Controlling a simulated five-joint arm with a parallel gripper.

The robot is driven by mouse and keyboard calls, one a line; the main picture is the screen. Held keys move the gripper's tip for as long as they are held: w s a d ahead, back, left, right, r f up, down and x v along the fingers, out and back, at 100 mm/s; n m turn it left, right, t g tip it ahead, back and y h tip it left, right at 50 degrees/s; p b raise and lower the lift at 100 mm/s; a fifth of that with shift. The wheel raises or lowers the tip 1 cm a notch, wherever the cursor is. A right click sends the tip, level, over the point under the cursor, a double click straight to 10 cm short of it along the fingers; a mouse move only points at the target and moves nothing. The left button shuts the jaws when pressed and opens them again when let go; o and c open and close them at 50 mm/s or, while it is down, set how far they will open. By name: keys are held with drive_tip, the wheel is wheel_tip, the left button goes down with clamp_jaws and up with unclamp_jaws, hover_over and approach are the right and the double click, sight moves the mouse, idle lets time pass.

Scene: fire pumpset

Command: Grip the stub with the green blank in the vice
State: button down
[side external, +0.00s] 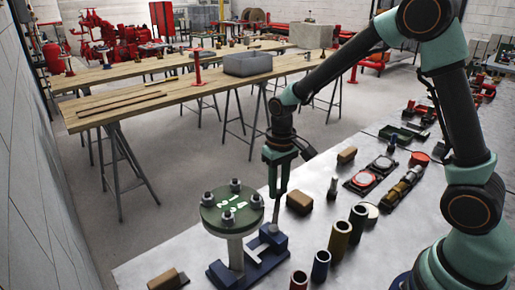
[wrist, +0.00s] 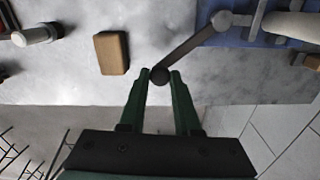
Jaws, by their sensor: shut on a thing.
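The stub (side external: 236,252) is a pale grey pipe standing upright at the blue vice (side external: 222,274). Its green blank (side external: 232,212) is a round plate on top with several bolts and white markings. The vice also shows at the top right of the wrist view (wrist: 240,36), beside the grey stub (wrist: 292,24). The vice handle (wrist: 192,43) is a dark bar ending in a round knob. My gripper (wrist: 159,76) is shut on that knob, one finger on each side. In the side view my gripper (side external: 275,222) reaches down just right of the stub. How tightly the vice jaws meet the stub cannot be told.
A brown block (wrist: 111,53) lies left of my gripper in the wrist view. Several upright tubes, such as a dark blue one (side external: 320,266), stand right of the vice. Another brown block (side external: 168,280) lies at the front left. Bare bench (side external: 180,245) shows left of the stub.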

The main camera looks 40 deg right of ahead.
drive_tip(key=shift+s+d+r, duration=0.1)
drive_tip(key=shift+d, duration=0.05)
idle(0.3)
drive_tip(key=c, duration=0.6)
unclamp_jaws()
wheel_tip(320, 180, up, 12)
